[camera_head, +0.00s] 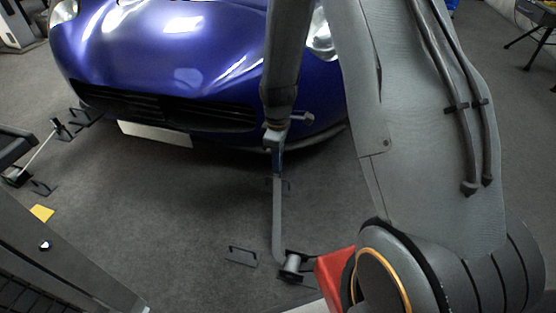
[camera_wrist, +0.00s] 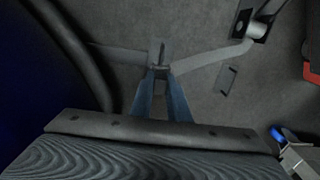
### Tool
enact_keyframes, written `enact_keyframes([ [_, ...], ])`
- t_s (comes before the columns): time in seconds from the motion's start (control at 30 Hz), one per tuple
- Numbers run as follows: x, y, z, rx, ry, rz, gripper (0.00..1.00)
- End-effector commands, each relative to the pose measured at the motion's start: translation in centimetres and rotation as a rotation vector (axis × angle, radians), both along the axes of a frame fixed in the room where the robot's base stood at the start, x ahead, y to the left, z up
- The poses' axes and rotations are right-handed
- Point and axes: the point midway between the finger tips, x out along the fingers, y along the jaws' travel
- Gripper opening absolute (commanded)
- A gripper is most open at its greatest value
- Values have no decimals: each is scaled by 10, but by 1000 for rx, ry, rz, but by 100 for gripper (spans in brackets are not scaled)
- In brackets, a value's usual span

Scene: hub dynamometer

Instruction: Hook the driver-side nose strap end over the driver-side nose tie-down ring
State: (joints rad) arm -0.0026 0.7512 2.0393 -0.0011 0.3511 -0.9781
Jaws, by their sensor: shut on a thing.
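My gripper (camera_head: 277,150) points down in front of the blue car's nose. In the wrist view its two blue fingers (camera_wrist: 161,73) close on the strap end (camera_wrist: 160,54). The grey strap (camera_head: 277,220) hangs from the gripper and bends near the floor to a dark anchor reel (camera_head: 292,264). In the wrist view the strap (camera_wrist: 212,60) runs right to that reel (camera_wrist: 252,27). A small light-grey fitting (camera_head: 302,118) sticks out at the car's lower nose, right of the gripper; I cannot tell whether it is the tie-down ring. The strap end is partly hidden by the fingers.
The blue car (camera_head: 170,60) fills the upper left. A dark floor loop (camera_head: 242,256) lies left of the reel. Another strap (camera_head: 40,150) stands at the far left near a yellow marker (camera_head: 42,213). A red object (camera_head: 333,275) is right of the reel. The middle floor is clear.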

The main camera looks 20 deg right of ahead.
Motion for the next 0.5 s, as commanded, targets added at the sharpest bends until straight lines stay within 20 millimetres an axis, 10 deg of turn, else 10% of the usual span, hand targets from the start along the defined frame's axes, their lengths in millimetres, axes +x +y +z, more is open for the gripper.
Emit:
enact_keyframes([
  [0.5, 0, 0, -7, 0, 0, 0, 0],
])
